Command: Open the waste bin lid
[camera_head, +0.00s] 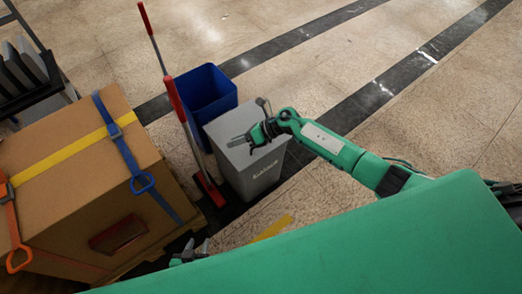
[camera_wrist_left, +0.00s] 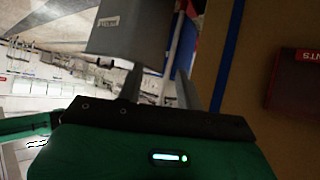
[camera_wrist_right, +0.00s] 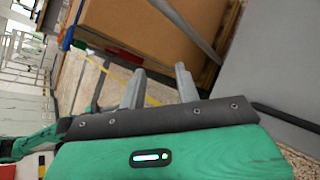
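The grey waste bin (camera_head: 251,178) stands on the floor with its grey lid (camera_head: 222,127) lying flat, apparently shut. My right gripper (camera_head: 247,122) is over the lid, its fingers apart and empty; contact with the lid cannot be told. In the right wrist view the grey bin (camera_wrist_right: 285,55) fills the right side, beside the open fingers (camera_wrist_right: 160,88). My left gripper (camera_head: 197,246) is low, nearer me than the bin, partly hidden by my green body. In the left wrist view its fingers (camera_wrist_left: 161,88) are apart and empty, with the bin (camera_wrist_left: 128,35) beyond them.
A blue open bin (camera_head: 207,92) stands behind the grey one. A broom (camera_head: 185,115) with a red head leans between the bins and a strapped cardboard box (camera_head: 75,190) on a pallet at the left. The floor to the right and back is clear.

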